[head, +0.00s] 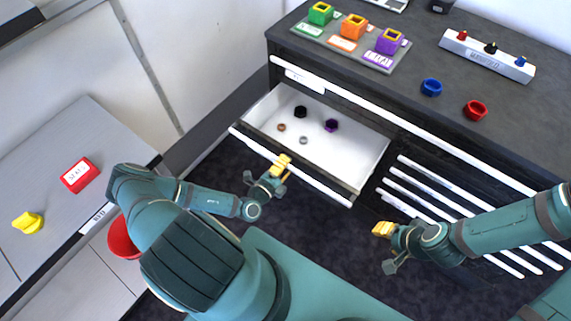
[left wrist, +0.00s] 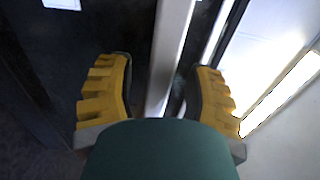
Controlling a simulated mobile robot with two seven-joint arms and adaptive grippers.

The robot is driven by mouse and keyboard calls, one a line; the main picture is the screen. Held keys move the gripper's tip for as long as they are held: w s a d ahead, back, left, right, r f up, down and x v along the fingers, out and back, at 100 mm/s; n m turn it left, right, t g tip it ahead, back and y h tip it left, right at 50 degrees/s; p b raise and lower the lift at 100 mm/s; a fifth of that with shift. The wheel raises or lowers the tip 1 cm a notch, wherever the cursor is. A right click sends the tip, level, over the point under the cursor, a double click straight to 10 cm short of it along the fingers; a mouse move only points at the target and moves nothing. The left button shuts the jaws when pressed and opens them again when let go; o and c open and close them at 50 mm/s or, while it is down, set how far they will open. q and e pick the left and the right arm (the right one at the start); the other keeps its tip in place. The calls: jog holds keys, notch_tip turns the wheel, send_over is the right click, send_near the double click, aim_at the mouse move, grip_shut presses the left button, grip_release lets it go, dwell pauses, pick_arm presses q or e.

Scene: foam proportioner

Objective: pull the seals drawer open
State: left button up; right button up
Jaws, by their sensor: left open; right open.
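A white-lined drawer (head: 355,150) stands pulled out from the dark cabinet, with its inside showing. Small rings and dark parts lie in it, among them a purple one (head: 331,125), a black one (head: 300,111) and a small brown ring (head: 281,127). Its long white handle bar (head: 325,188) runs along the front. My left gripper (head: 282,163) is at this bar; in the left wrist view its yellow fingers are apart, with the bar (left wrist: 168,60) between them. Contact cannot be told. My right gripper (head: 382,229) is open and empty, right of the drawer.
The cabinet top holds a tray (head: 372,58) with green, orange and purple blocks, a blue ring (head: 431,87), a red ring (head: 475,110) and a white manifold (head: 487,57). More white handles line the cabinet's right. A left bench holds a red box (head: 80,175) and yellow piece (head: 28,223).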

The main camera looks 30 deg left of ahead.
pick_arm(q)
jog(key=shift+o, duration=0.2)
jog(key=shift+w, duration=0.15)
grip_shut()
jog(key=s+p, duration=0.1)
jog(key=s, duration=0.5)
jog(key=shift+s+a, duration=0.25)
jog(key=shift+s, duration=0.05)
jog(key=shift+c, duration=0.2)
grip_release()
jog(key=shift+s, duration=0.1)
